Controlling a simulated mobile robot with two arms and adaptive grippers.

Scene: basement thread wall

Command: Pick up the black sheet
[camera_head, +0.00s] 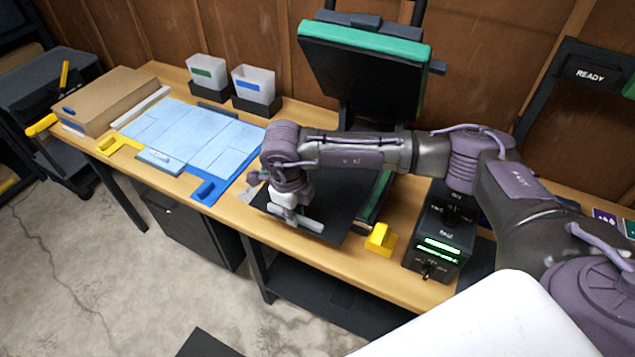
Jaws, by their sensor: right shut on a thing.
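The black sheet (335,203) is at the middle of the wooden table, partly hidden under my right arm. My right gripper (289,214) comes down over the front left part of the sheet and is shut at the bar, on the sheet. The fingertips are small and partly hidden. I cannot tell whether the sheet is lifted off the table. My left gripper is not in view.
A blue panelled mat (222,190) with yellow and blue corner pieces lies to the left. Behind it stand two white bins (255,82). A tilted black screen with a green top (365,38) rises behind. A yellow block (381,238) and black control box (440,240) stand right.

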